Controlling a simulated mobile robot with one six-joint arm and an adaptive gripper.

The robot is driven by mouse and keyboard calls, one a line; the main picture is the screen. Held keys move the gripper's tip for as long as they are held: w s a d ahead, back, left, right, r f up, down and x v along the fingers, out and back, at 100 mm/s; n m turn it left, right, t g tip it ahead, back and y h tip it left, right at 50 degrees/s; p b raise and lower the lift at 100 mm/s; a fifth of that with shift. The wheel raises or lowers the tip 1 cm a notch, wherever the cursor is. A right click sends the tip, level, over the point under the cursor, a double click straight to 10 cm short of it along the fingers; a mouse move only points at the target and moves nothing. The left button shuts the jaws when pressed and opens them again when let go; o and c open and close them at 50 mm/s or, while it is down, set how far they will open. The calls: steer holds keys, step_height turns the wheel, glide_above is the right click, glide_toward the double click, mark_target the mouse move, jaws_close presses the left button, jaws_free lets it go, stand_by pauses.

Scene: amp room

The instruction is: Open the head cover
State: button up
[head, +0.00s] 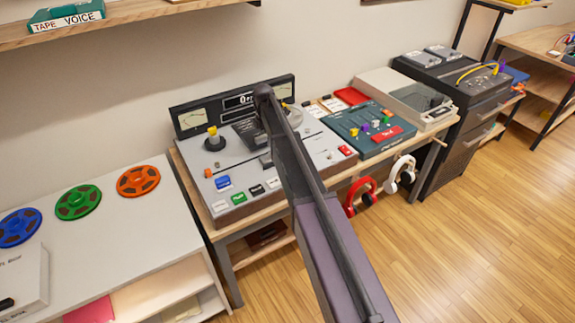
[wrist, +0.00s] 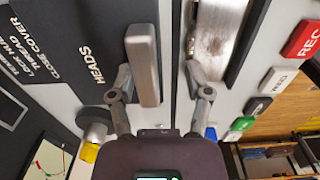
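The tape machine (head: 225,165) stands on a wooden stand in the middle of the head view. Its head area is mostly hidden behind my arm. In the wrist view a black panel lettered "HEADS" and "CLOSE COVER" (wrist: 95,45) lies on the left. A pale grey bar (wrist: 145,75), perhaps the cover's handle, stands along its edge. My gripper (wrist: 165,50) is open. Its fingers are spread apart, with the bar close by the left one. I cannot tell whether they touch. Nothing is visibly held.
A knob with a yellow top (head: 213,138) and coloured buttons (head: 223,183) are on the machine's deck. A red REC button (wrist: 302,38) lies to the right in the wrist view. A teal mixer (head: 372,128) stands beside the machine. Red headphones (head: 360,195) hang at the front.

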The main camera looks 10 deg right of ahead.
steer(key=s, duration=0.2)
steer(key=s+d, duration=0.1)
steer(key=s, duration=0.2)
steer(key=s+d, duration=0.1)
steer(key=s, duration=0.1)
steer(key=shift+s+d, duration=0.15)
steer(key=shift+s, duration=0.05)
steer(key=shift+r+p, duration=0.8)
step_height(320, 180, up, 13)
steer(key=p, duration=1.3)
steer(key=s+f+m+b, duration=0.3)
steer(key=s+m, duration=0.3)
steer(key=s, duration=0.3)
steer(key=s+f+m+b, duration=0.4)
steer(key=s+m, duration=0.3)
steer(key=s, duration=0.2)
steer(key=shift+s+m, duration=0.15)
steer(key=shift+m, duration=0.15)
steer(key=s+m, duration=0.8)
steer(key=s, duration=0.2)
steer(key=shift+s+d, duration=0.15)
steer(key=shift+s, duration=0.2)
